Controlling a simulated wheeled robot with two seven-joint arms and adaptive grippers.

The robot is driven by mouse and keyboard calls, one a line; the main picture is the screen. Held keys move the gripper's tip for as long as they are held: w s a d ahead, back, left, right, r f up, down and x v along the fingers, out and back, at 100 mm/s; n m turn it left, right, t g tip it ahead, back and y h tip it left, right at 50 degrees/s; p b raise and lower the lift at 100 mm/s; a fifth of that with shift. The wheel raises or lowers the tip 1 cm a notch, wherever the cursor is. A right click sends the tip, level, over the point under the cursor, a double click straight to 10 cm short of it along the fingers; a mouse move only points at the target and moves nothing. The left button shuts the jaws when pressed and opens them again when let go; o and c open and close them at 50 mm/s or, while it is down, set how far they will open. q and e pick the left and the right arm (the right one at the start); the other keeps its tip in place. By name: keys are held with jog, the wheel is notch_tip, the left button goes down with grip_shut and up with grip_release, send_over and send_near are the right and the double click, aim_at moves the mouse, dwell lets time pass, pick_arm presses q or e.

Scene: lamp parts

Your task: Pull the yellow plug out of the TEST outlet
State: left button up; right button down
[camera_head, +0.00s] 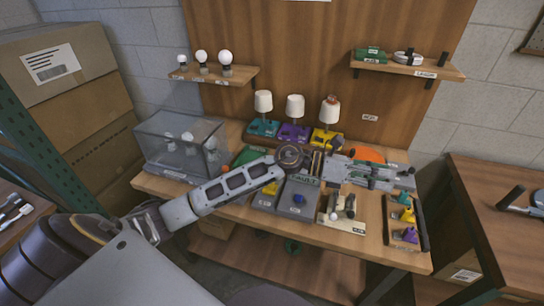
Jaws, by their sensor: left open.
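My left arm reaches in from the left across the workbench. A yellow plug-like piece (407,215) lies in the dark-edged tray (425,236) at the right, between a green piece and a purple piece, below and apart from the gripper. Another small yellow piece (270,187) shows left of the grey box (297,203). I cannot read a TEST label, so I cannot tell which outlet it is. My right gripper is not in view.
Lamps with teal, purple and yellow bases (326,138) stand at the back. A clear case (178,146) stands at the left. An orange item (368,154) lies behind the gripper. A small board (343,226) with parts lies front centre. A shelf (408,69) hangs above.

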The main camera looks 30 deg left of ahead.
pick_arm(q)
jog(key=w+a+f+m+g+y, duration=0.1)
jog(key=a+f+m+g+y, duration=0.4)
jog(key=a+f+y, duration=0.4)
jog(key=w+a+f+m+y, duration=0.1)
jog(key=a+y, duration=0.7)
jog(key=a, duration=1.5)
jog(key=shift+w, duration=0.35)
jog(key=shift+a+f, duration=0.1)
jog(key=shift+f, duration=0.05)
jog(key=shift+f+p, duration=0.9)
jog(key=shift+f, duration=5.95)
